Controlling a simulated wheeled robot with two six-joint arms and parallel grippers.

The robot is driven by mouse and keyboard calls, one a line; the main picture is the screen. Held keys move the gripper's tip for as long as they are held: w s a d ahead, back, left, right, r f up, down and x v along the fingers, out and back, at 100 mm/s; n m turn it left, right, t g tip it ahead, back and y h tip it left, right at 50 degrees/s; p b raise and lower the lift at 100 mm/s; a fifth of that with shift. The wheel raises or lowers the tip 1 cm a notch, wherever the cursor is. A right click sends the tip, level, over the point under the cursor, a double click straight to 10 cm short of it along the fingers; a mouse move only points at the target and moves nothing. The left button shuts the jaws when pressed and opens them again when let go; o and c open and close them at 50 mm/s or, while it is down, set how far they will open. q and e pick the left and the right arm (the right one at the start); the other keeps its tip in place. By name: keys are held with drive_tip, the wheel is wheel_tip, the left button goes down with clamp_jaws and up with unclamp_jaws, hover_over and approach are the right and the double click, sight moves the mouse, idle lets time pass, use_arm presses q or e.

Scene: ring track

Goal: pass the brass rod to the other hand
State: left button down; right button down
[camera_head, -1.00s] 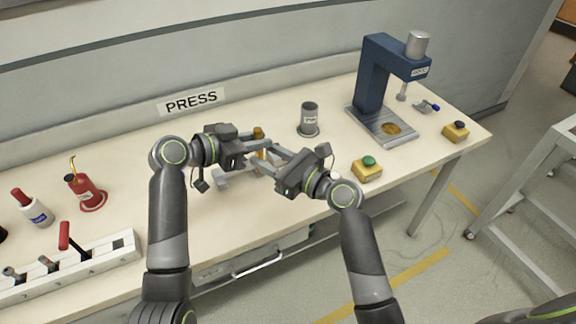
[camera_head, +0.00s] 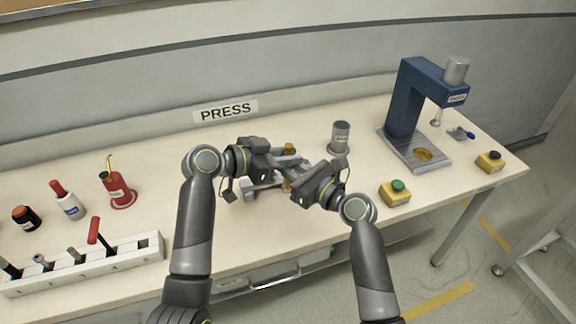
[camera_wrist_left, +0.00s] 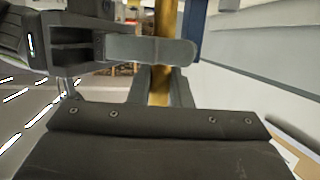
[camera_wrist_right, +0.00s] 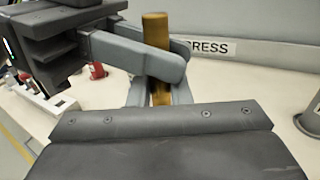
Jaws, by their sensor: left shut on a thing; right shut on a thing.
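The brass rod (camera_head: 289,149) is upright between my two grippers above the bench. My left gripper (camera_head: 290,165) comes from the left and is shut on it. My right gripper (camera_head: 290,178) comes from the right and is also shut on the rod. In the left wrist view the rod (camera_wrist_left: 159,92) stands between the left fingers, with a right finger crossing in front. In the right wrist view the rod's upper end (camera_wrist_right: 155,30) rises above the fingers, and a left finger crosses it. The fingers hide parts of the rod.
A blue press (camera_head: 408,105) stands at the right, with a green-button box (camera_head: 396,194) and a grey canister (camera_head: 340,138) nearby. A red oil can (camera_head: 117,190), bottles and a white tool rack (camera_head: 130,256) are at the left. The PRESS sign (camera_head: 226,110) is on the wall.

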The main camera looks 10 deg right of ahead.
use_arm(q)
drive_tip(key=c, duration=1.3)
unclamp_jaws()
drive_tip(key=shift+w, duration=0.1)
drive_tip(key=shift+o, duration=0.2)
